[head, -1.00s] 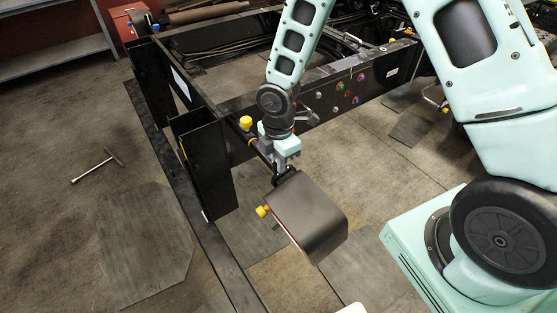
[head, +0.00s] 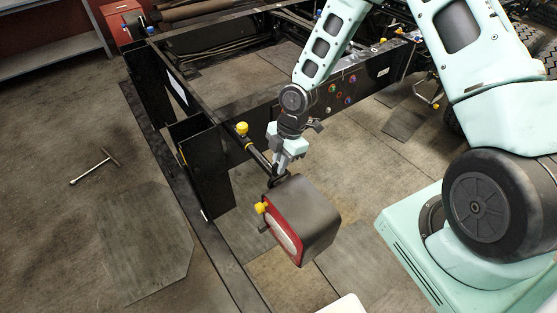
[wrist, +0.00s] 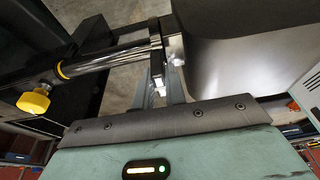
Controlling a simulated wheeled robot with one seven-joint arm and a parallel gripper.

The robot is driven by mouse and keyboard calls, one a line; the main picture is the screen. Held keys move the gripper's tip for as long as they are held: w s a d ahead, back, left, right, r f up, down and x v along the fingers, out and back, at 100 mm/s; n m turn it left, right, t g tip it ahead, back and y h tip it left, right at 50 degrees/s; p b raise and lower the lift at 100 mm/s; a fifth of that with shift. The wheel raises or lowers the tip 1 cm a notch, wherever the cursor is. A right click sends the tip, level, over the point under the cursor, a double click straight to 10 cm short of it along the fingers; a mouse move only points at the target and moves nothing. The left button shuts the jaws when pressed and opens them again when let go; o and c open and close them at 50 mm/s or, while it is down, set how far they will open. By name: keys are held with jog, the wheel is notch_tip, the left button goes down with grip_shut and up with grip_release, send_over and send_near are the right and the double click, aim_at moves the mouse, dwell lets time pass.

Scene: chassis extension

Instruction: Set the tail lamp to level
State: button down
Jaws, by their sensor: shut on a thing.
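The tail lamp (head: 318,215) is a dark box with a red and white lens face (head: 284,232), on the end of a dark arm that reaches out from the chassis frame. The lens faces lower left in the head view, and the box looks tilted. In the wrist view its smooth dark housing (wrist: 235,45) fills the upper right. My gripper (head: 281,170) is shut at the arm's end beside the lamp; the wrist view shows its fingers (wrist: 160,85) at the bracket (wrist: 155,42). What exactly lies between the fingertips is partly hidden.
A yellow knob (head: 241,129) stands on the arm near the frame; it also shows in the wrist view (wrist: 33,102). Another yellow knob (head: 261,207) is beside the lens. The black chassis frame (head: 250,110) lies behind. A T-shaped wrench (head: 95,166) lies on open floor at left.

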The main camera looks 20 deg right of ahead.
jog(key=c, duration=1.4)
grip_release()
jog(key=shift+c, duration=0.2)
jog(key=s+b+v, duration=0.1)
jog(key=v, duration=1.6)
jog(key=shift+w+r+b, duration=0.2)
jog(key=shift+w+b, duration=0.15)
jog(key=shift+w, duration=0.1)
jog(key=s+a+m+h+b, duration=0.1)
jog(key=s+a+m+b, duration=0.3)
jog(key=s, duration=0.7)
jog(key=s+a+m+h+b, duration=0.1)
jog(key=s+a+m+b, duration=0.3)
jog(key=s+a+m, duration=0.4)
jog(key=s, duration=0.4)
jog(key=shift+a+m+t, duration=0.3)
